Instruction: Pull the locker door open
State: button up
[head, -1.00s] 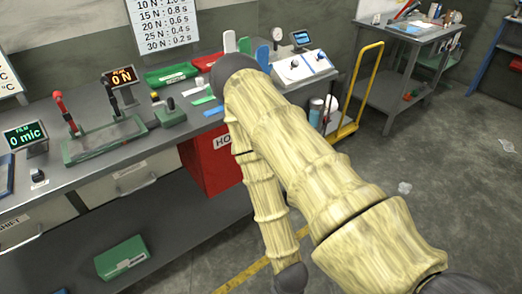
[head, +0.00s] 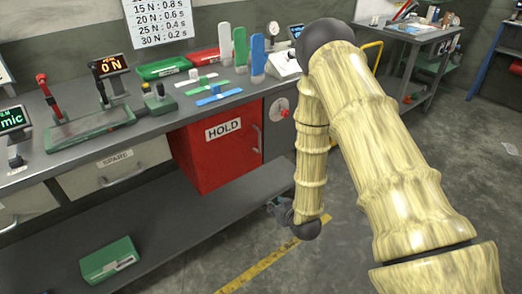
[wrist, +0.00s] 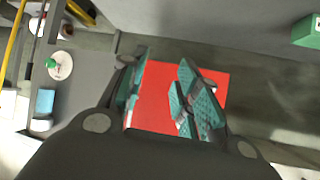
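The locker is a red box with a white HOLD label (head: 223,129), fixed under the bench; its door (head: 215,160) looks shut. A thin upright handle (head: 257,138) shows near the door's right edge. My gripper (head: 276,207) is mostly hidden behind my arm's last link, low and to the right of the locker, apart from it in the head view. In the wrist view my gripper (wrist: 163,98) is open, its two teal-padded fingers apart, with the red door (wrist: 158,112) behind the gap. I see nothing held; the handle is not clear there.
The grey bench (head: 150,125) carries a force stand, trays and upright coloured gloves or plates. A white disc with a red knob (head: 283,113) is right of the locker. A green box (head: 109,262) lies on the lower shelf (head: 185,215). Floor ahead of the locker is clear.

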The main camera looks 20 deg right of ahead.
jog(key=w+d+r+t+b, duration=0.2)
jog(key=w+r+t+b, duration=0.15)
jog(key=w+r, duration=0.45)
notch_tip(320, 180, up, 4)
jog(key=n+t+y, duration=0.1)
jog(key=t+y, duration=0.1)
jog(key=t, duration=0.1)
send_over(259, 151)
jog(key=shift+w+d+r+b, duration=0.2)
jog(key=shift+w+b, duration=0.1)
jog(key=shift+b, duration=0.1)
grip_shut()
